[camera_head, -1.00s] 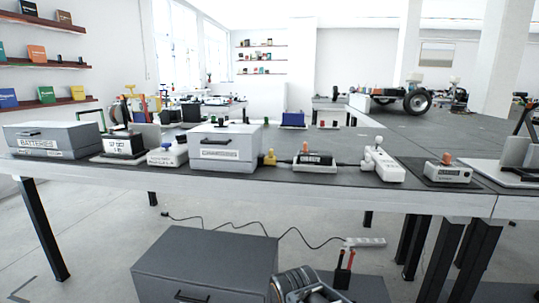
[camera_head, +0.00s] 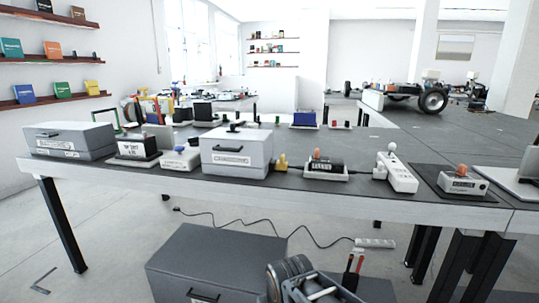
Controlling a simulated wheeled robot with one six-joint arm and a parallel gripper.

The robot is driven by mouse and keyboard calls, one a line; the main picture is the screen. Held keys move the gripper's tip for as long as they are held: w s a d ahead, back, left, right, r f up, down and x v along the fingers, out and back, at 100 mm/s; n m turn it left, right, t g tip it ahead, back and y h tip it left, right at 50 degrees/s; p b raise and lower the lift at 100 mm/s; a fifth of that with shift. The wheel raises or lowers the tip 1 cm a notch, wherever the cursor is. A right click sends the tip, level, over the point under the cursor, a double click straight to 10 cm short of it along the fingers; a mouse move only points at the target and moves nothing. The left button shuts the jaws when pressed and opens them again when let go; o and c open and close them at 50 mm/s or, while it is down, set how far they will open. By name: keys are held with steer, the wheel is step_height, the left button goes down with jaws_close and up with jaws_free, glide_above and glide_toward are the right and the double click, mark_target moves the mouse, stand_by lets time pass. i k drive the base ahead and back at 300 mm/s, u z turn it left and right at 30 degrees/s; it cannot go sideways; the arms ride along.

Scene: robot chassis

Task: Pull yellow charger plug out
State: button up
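A small yellow piece (camera_head: 281,163), which looks like the yellow charger plug, sits on the long table just right of a light grey box. It is too small to tell what it is plugged into. A white power strip (camera_head: 402,175) lies on the table further right, with a white plug-like piece standing on it. A dark cable runs from the strip's left side toward a charger (camera_head: 325,169) with an orange knob. Part of my arm's end (camera_head: 291,279) shows at the bottom edge, well below and in front of the table. Its fingers cannot be made out.
The light grey box (camera_head: 237,146) stands left of the yellow piece. A grey battery box (camera_head: 68,140) and an orange-knobbed device (camera_head: 463,183) also stand on the table (camera_head: 330,193).

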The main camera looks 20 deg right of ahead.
mark_target(281, 165)
steer(key=u, duration=0.4)
steer(key=i, duration=1.1)
steer(key=z, duration=0.65)
